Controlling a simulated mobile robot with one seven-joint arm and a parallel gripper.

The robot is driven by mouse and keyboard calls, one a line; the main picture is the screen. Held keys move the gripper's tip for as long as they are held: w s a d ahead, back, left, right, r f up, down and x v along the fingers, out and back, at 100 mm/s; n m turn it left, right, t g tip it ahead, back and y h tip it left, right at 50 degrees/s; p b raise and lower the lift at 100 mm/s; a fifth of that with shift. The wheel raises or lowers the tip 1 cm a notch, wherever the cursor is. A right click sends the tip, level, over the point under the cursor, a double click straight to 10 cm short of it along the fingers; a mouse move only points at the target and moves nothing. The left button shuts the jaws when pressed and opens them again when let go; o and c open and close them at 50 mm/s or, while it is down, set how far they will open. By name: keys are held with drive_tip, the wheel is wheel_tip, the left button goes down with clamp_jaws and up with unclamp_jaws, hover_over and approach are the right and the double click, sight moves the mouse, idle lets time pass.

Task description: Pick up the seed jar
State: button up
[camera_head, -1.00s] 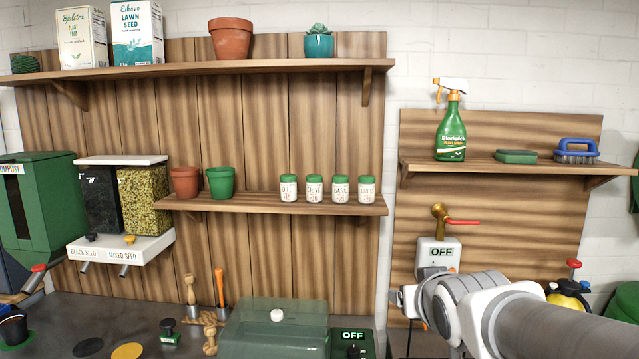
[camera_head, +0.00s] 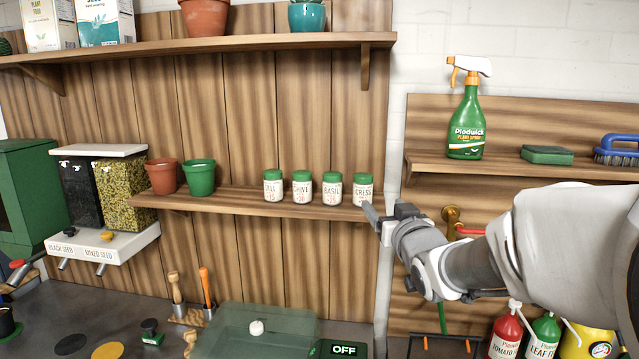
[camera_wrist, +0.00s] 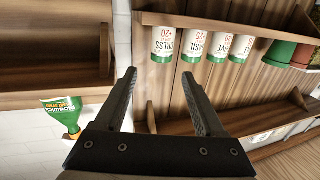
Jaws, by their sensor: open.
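A row of seed jars stands upright on the lower wooden shelf (camera_head: 240,203), white with green lids: dill (camera_head: 273,187), chive (camera_head: 302,188), basil (camera_head: 332,189) and cress (camera_head: 363,189) at the right end. The task does not name one jar. My gripper (camera_head: 387,213) is open and empty, near the shelf's right end, just right of and below the cress jar in the head view. The wrist view is upside down. There the cress jar (camera_wrist: 163,44) shows just beyond the gap between the fingers (camera_wrist: 159,74), and the basil jar (camera_wrist: 194,46) lies beyond the right fingertip.
A brown pot (camera_head: 163,176) and a green pot (camera_head: 199,177) stand left on the same shelf. The upper shelf (camera_head: 230,48) runs above the jars. A spray bottle (camera_head: 467,120) stands on the right shelf. A clear green cover (camera_head: 255,325) is on the bench below.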

sight(367, 185)
drive_tip(key=w+p, duration=0.1)
drive_tip(key=w, duration=0.3)
drive_tip(key=w+p, duration=0.1)
drive_tip(key=w, duration=0.3)
drive_tip(key=w+a+p, duration=0.1)
drive_tip(key=w, duration=0.3)
drive_tip(key=shift+a+r, duration=0.1)
drive_tip(key=shift+r, duration=0.1)
drive_tip(key=shift+w+a+f+p, duration=0.15)
drive_tip(key=shift+w+p, duration=0.55)
drive_tip(key=shift+w, duration=0.8)
drive_tip(key=shift+w+a+r+p, duration=0.1)
drive_tip(key=shift+w+a+p, duration=0.15)
drive_tip(key=shift+w+p, duration=0.8)
drive_tip(key=shift+w+b, duration=0.35)
drive_tip(key=shift+b, duration=0.05)
clamp_jaws()
